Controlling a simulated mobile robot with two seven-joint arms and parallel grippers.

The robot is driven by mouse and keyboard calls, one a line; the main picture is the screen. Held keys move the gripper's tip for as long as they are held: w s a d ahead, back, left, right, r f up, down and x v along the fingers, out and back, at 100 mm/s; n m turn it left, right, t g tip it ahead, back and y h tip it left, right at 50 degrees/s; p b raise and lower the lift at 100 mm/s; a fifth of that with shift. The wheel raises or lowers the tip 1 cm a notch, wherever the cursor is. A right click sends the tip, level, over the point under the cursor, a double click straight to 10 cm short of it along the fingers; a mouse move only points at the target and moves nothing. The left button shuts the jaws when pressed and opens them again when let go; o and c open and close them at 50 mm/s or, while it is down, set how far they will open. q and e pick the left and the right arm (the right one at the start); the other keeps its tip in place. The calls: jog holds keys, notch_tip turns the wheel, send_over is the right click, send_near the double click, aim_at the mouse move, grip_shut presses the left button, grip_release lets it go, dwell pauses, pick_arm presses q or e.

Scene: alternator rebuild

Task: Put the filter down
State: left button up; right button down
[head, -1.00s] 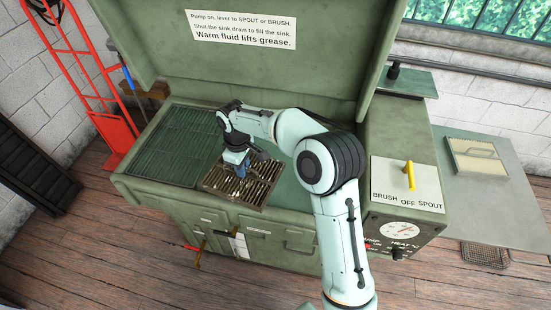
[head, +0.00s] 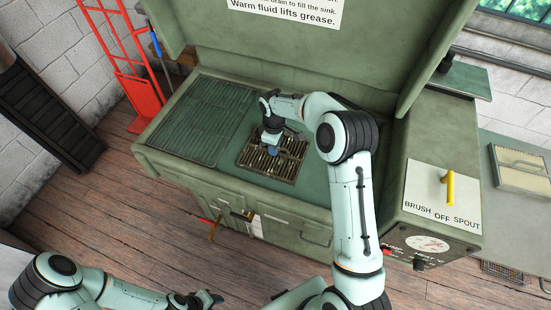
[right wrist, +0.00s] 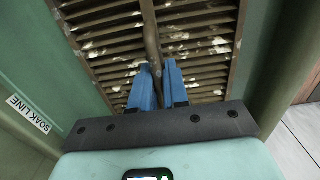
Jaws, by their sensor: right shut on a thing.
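The filter (head: 285,169) is a greasy, slatted metal panel with a bar handle. In the head view it appears inside the green sink (head: 205,118), near its front wall. My right gripper (head: 271,152) is over the filter's middle, shut on its handle. In the right wrist view, the blue fingers (right wrist: 157,72) stand on either side of the handle, with the slats (right wrist: 205,45) behind, spotted with pale residue. I cannot tell whether the filter touches the sink floor. My left gripper (head: 207,299) is low at the bottom edge, away from the filter; its jaws are unclear.
A ribbed drain board (head: 208,120) fills the sink's left part. The raised lid stands behind. A yellow lever (head: 449,188) is on the right panel. A pale framed panel with a handle (head: 520,168) lies on the side table at right. A red hand truck stands at left.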

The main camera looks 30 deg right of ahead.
aim_at(274, 158)
jog(key=shift+w+f, duration=0.1)
jog(key=shift+f, duration=3.5)
jog(key=shift+f, duration=0.1)
jog(key=c, duration=1.1)
grip_release()
jog(key=shift+f, duration=0.1)
notch_tip(274, 158, up, 12)
jog(key=shift+r, duration=0.2)
jog(key=shift+f, duration=0.1)
